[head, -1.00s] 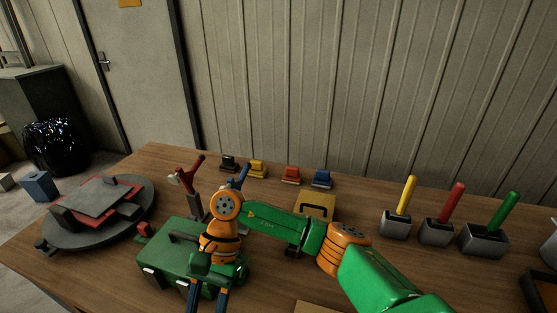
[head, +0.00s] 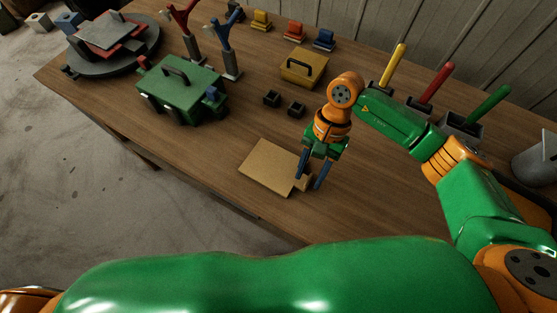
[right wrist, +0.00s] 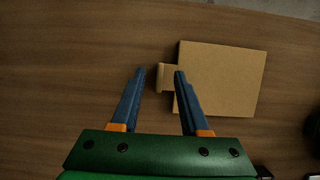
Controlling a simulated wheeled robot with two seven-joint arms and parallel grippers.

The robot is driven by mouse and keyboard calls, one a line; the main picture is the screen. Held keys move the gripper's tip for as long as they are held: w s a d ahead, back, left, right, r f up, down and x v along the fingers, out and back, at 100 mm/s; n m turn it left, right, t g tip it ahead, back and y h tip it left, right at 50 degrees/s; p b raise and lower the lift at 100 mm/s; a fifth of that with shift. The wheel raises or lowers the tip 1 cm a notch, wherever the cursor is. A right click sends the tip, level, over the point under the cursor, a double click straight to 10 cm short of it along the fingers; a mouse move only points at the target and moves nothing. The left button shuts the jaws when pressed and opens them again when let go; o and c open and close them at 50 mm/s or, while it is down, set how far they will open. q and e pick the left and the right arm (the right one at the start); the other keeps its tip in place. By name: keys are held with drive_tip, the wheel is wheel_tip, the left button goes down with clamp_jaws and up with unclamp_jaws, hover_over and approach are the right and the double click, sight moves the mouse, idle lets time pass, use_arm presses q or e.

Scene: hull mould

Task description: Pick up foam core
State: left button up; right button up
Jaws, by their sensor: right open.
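The foam core looks to be the flat tan panel (head: 268,165) lying on the table near its front edge, with a small tab on its right end. In the right wrist view the panel (right wrist: 222,80) lies right of the fingers and its tab (right wrist: 164,78) shows between the two fingertips. My right gripper (head: 312,181) is open, pointing down at the panel's right end. Its blue fingers also show in the right wrist view (right wrist: 160,72) with nothing held. I cannot tell how high the fingertips are above the table. My left gripper is not in view.
A green case (head: 180,92) stands left on the wooden table (head: 215,150), a yellow case (head: 303,68) behind the panel. Grey holders with coloured handles (head: 432,88) stand at the right. Table around the panel is clear.

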drive_tip(key=shift+s+f, duration=0.2)
drive_tip(key=shift+f, duration=0.15)
drive_tip(key=shift+a+f, duration=0.1)
clamp_jaws()
drive_tip(key=shift+w, duration=0.1)
